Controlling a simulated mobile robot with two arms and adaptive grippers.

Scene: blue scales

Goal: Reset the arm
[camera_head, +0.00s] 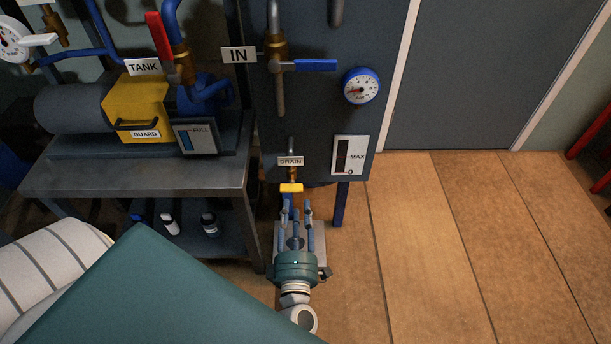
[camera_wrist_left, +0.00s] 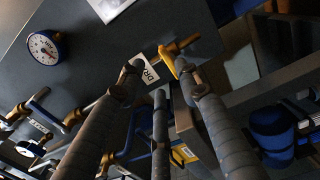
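My left gripper (camera_head: 296,212) is at the bottom middle of the head view, its several fingers pointing up at the drain valve. In the left wrist view its fingers (camera_wrist_left: 161,80) are spread apart with nothing held between them. The drain valve's yellow handle (camera_head: 291,187) is just beyond the fingertips in the head view. In the wrist view the yellow handle (camera_wrist_left: 167,61) shows near the right fingertip. I cannot tell whether they touch. My right gripper is in neither view.
The grey tank panel (camera_head: 325,110) carries a blue-handled IN valve (camera_head: 315,65) and a gauge (camera_head: 361,86). A metal bench (camera_head: 140,178) with a pump and yellow guard (camera_head: 135,103) stands to the left. The wooden floor (camera_head: 450,240) to the right is clear.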

